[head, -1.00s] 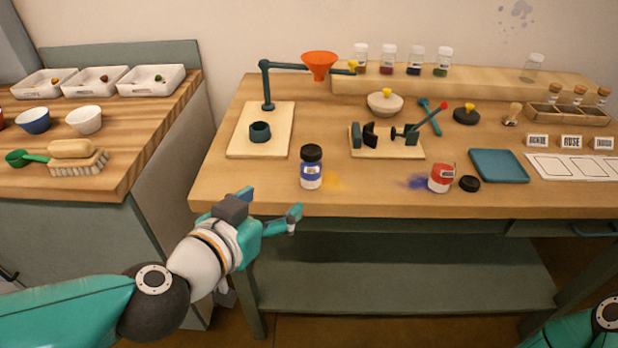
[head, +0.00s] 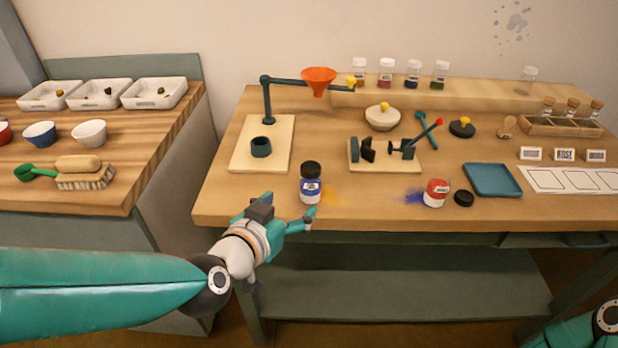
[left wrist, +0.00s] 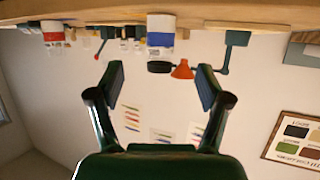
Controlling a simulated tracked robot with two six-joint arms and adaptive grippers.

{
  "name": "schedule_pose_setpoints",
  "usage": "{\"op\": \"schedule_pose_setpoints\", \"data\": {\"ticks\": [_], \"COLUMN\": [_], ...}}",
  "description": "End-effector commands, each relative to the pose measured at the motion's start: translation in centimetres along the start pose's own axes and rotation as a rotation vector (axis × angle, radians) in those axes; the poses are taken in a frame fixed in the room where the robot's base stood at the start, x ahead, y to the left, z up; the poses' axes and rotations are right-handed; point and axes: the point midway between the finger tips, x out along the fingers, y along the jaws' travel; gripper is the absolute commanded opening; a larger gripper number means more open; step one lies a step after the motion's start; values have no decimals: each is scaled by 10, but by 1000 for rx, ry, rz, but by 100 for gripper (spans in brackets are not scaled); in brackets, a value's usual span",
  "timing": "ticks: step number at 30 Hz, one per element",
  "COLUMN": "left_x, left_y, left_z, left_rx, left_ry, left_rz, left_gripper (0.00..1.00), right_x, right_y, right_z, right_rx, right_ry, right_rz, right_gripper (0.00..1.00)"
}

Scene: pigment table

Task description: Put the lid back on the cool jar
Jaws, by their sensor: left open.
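A jar with a blue label (head: 311,189) stands upright near the table's front edge, with a black lid (head: 311,169) on top. In the left wrist view this jar (left wrist: 161,35) appears upside down between my fingers' directions, its black lid (left wrist: 159,67) below it in the picture. A jar with a red label (head: 436,193) stands farther right, with no lid on it. A loose black lid (head: 463,198) lies on the table just right of it. My left gripper (head: 290,204) is open and empty, just in front of the blue-labelled jar. My right gripper is out of view.
Orange-yellow powder lies right of the blue-labelled jar, blue powder left of the red-labelled one. A clamp board (head: 425,165) stands behind, a funnel stand (head: 268,100) at back left. A blue tray (head: 493,180) lies right. The front strip between the jars is mostly clear.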

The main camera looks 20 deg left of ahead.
Motion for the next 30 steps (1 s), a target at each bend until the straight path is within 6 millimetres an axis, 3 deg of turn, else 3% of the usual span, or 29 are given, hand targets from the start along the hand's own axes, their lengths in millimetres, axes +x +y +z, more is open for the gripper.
{"op": "schedule_pose_setpoints", "data": {"ticks": [7, 12, 25, 30], "left_x": [30, 53, 59, 74], "left_y": [0, 0, -1, -1], "left_z": [-2, 1, 0, 0], "left_rx": [0, -2, -1, -1], "left_ry": [-6, 0, 1, -1], "left_rz": [0, -1, -1, -2], "left_gripper": [78, 78, 78, 78], "right_x": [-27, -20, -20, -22], "right_y": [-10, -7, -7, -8], "right_z": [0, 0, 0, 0], "right_rx": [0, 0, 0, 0], "right_ry": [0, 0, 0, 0], "right_rz": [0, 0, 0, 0], "right_gripper": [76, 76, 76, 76]}}
